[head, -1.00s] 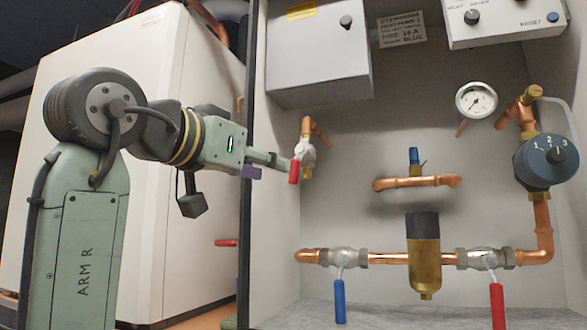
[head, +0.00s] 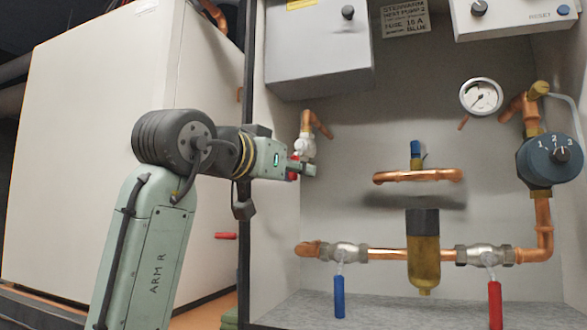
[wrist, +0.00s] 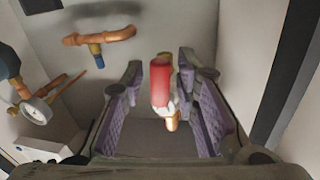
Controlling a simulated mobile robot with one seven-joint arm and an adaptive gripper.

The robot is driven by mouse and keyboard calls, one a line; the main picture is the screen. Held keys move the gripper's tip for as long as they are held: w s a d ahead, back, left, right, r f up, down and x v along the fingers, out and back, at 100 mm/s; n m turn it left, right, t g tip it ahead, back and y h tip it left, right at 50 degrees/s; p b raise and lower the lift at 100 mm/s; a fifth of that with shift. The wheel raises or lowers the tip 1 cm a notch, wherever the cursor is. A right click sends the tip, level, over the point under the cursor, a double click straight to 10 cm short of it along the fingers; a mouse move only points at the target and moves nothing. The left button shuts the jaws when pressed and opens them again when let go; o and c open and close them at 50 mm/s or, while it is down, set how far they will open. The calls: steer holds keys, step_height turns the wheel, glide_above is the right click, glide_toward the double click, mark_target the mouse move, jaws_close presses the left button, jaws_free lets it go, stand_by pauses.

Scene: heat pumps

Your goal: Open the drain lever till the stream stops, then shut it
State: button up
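A red-handled lever (wrist: 160,82) sits on a small pale valve (head: 306,147) with a copper elbow, at the left inside the cabinet. In the head view its handle is mostly hidden by my gripper (head: 303,168). In the wrist view my gripper (wrist: 162,108) is open, with a purple-padded finger on each side of the red handle. Gaps show on both sides, wider on the left, so the handle looks untouched. The valve's copper end (wrist: 172,122) shows beyond the handle. No stream of water can be made out.
A blue lever (head: 339,297) and another red lever (head: 495,305) hang from the lower pipe, around a brass filter (head: 424,262). A grey box (head: 320,50) is above my gripper. The cabinet's dark left edge (head: 248,230) is close to my wrist. A gauge (head: 481,97) is at right.

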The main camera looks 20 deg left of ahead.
jaws_close()
steer(key=shift+a, duration=0.1)
stand_by(0.4)
steer(key=shift+a+r+m+g+y, duration=0.3)
steer(key=shift+a+r+m+y, duration=0.4)
steer(key=shift+m, duration=1.7)
steer(key=shift+a+r+m+g+y, duration=0.35)
steer(key=shift+a+r+m, duration=0.35)
steer(key=shift+m, duration=1.7)
steer(key=shift+a+r+m+g+y, duration=0.25)
steer(key=shift+a+r+m+y, duration=0.45)
steer(key=shift+m, duration=1.7)
steer(key=shift+d+r, duration=0.25)
steer(key=shift+o, duration=1.1)
jaws_free()
